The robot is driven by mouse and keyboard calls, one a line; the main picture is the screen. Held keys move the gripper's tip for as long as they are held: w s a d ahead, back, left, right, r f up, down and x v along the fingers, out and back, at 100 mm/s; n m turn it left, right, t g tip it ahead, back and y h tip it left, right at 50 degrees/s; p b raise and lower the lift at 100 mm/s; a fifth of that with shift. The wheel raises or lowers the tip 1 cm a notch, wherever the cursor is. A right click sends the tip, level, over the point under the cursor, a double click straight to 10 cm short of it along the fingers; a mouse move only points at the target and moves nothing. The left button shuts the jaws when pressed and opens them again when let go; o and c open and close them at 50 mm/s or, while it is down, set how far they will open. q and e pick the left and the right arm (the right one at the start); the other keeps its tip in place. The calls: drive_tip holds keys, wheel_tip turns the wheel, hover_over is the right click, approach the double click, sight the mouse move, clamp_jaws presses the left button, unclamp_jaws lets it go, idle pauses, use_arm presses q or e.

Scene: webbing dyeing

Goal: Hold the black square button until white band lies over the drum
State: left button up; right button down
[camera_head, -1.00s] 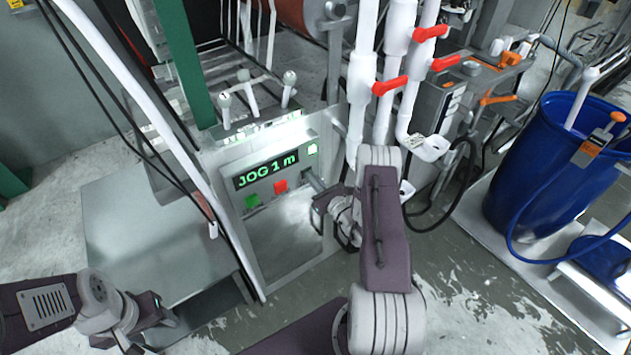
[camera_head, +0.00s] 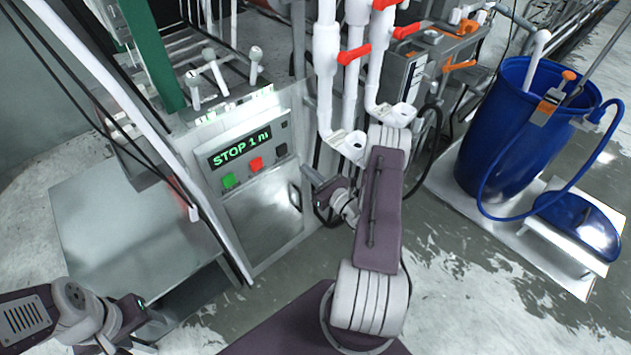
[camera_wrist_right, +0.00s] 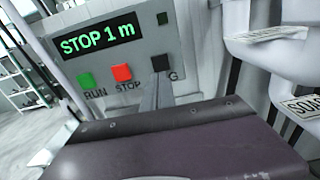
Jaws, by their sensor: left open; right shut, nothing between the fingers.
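The black square button (camera_head: 281,150) is at the right end of the button row on the control panel. It also shows in the right wrist view (camera_wrist_right: 160,63). My right gripper (camera_head: 307,173) is shut and empty; a small gap shows between its tip and the button in the head view. In the right wrist view its fingers (camera_wrist_right: 156,92) point up at the button's lower edge. The display (camera_head: 240,146) reads STOP 1 m. My left gripper (camera_head: 143,335) is open and empty at the lower left. White bands and the drum are largely cut off at the top edge.
A green button (camera_head: 229,180) and a red button (camera_head: 256,164) sit left of the black one. White pipes with red valve handles (camera_head: 353,54) stand right of the panel. A blue barrel (camera_head: 505,140) is further right. A metal box top (camera_head: 130,225) lies at left.

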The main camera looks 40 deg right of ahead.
use_arm(q)
drive_tip(key=shift+w+f, duration=0.15)
use_arm(e)
drive_tip(key=s, duration=0.3)
drive_tip(key=shift+s+d, duration=0.15)
